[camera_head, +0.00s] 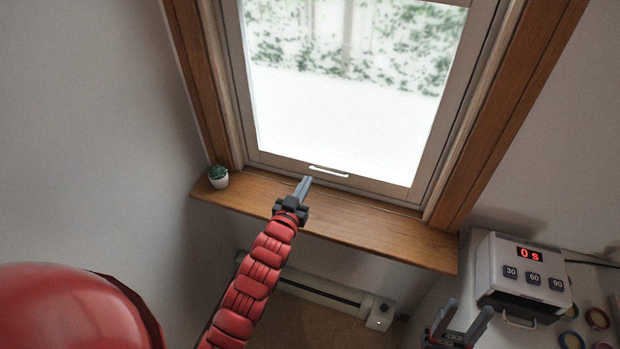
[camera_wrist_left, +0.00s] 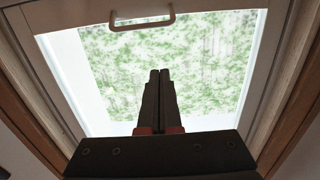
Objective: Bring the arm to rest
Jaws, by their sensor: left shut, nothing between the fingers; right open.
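My left arm (camera_head: 252,290) is red and reaches up from the bottom of the head view toward the window. Its left gripper (camera_head: 304,182) is shut and empty, in front of the window's lower frame and just left of the white window handle (camera_head: 328,171). In the left wrist view the two dark fingers (camera_wrist_left: 159,75) lie together, below the handle (camera_wrist_left: 142,21) in the picture, with nothing between them. I cannot tell the exact gap to the frame.
A wooden sill (camera_head: 370,229) runs under the window, with a small potted plant (camera_head: 218,175) at its left end. A white heater (camera_head: 330,293) is low on the wall. A white timer box (camera_head: 520,276) reading "0 s" is at the right, near several coloured rings (camera_head: 597,318).

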